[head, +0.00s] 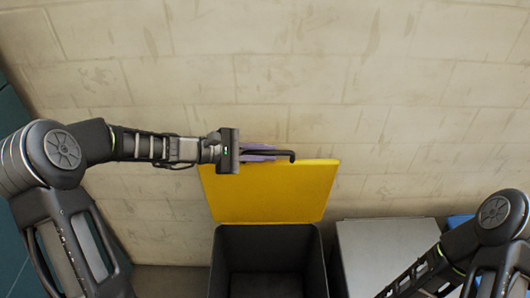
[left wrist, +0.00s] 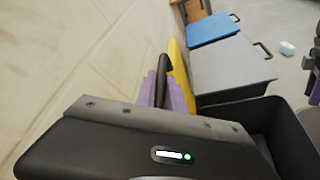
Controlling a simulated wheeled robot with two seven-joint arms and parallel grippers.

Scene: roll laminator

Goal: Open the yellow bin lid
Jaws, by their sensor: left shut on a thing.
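The yellow bin lid (head: 275,195) is raised and stands nearly upright at the back of the dark bin (head: 266,230), whose top is open. In the left wrist view only a narrow strip of the yellow lid (left wrist: 181,65) shows. My left gripper (head: 260,151) reaches in from the left at the lid's upper edge. Its purple fingers are shut on the black lid handle (head: 292,156), which also shows between them in the left wrist view (left wrist: 163,68). My right arm shows at lower right, but its gripper is out of view.
A bin with a grey lid (head: 387,248) stands right of the open bin, its lid down. A blue lid (head: 458,220) is beyond it, partly hidden by my right arm. A pale block wall (head: 400,120) rises close behind the bins.

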